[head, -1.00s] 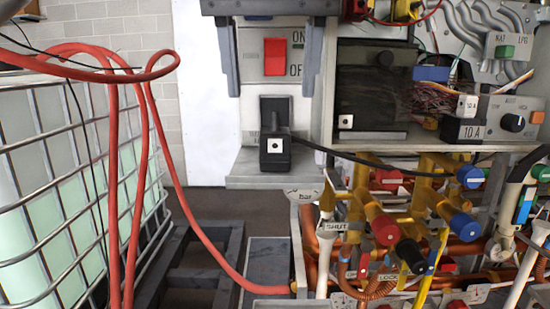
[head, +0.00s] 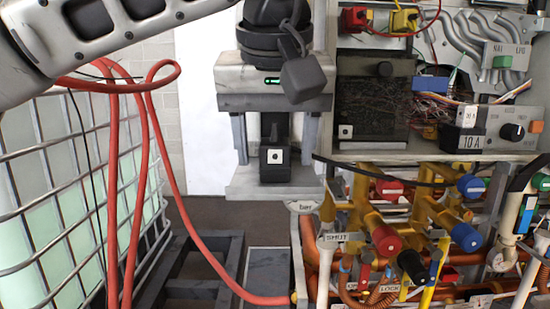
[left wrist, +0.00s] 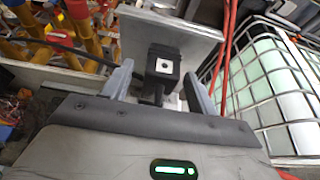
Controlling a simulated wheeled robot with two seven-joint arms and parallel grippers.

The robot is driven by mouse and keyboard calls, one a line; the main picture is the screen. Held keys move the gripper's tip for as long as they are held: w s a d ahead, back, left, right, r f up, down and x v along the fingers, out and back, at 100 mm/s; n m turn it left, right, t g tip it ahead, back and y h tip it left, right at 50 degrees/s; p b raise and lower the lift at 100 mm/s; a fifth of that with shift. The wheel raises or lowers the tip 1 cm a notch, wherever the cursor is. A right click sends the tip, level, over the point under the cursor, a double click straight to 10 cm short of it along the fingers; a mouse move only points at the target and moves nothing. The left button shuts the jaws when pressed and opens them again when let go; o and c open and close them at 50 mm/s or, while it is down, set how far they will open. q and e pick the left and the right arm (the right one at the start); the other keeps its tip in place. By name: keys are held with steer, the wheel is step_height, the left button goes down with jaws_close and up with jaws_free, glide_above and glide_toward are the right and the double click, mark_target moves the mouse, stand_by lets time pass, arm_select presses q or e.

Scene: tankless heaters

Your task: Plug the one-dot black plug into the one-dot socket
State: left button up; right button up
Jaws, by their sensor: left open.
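The black plug (head: 275,168) stands on a grey shelf bracket (head: 245,183), with a white one-dot label facing me. It also shows in the left wrist view (left wrist: 163,70). My left gripper (head: 275,147) is open above the shelf, pointing down. Its grey fingers are on either side of the plug, apart from it. In the left wrist view my left gripper (left wrist: 158,82) has the plug between its fingers, with gaps on both sides. A one-dot label (head: 345,131) is at the lower left of a dark panel (head: 370,100); I cannot make out a socket opening there. My right gripper is not in view.
A black cable (head: 350,164) runs right from near the plug, above yellow pipes and coloured valves (head: 385,240). A 10 A box (head: 470,138) stands further right. Red hoses (head: 150,130) hang at the left before a caged white tank (head: 60,200).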

mark_target(276, 139)
arm_select(q)
steer(key=shift+f, duration=0.1)
steer(key=c, duration=1)
steer(key=shift+r, duration=0.45)
step_height(276, 139, up, 3)
steer(key=shift+f+p, duration=0.2)
steer(key=shift+p, duration=0.1)
steer(key=s+a+r, duration=0.2)
steer(key=s+r, duration=0.1)
steer(key=s, duration=0.1)
steer(key=s+a+r, duration=0.2)
steer(key=s+r, duration=0.1)
steer(key=s, duration=0.1)
steer(key=s+a+r, duration=0.2)
steer(key=s+r, duration=0.1)
steer(key=s, duration=0.1)
steer(key=shift+s+a+r, duration=0.15)
steer(key=shift+a+r, duration=0.05)
steer(key=shift+a, duration=0.15)
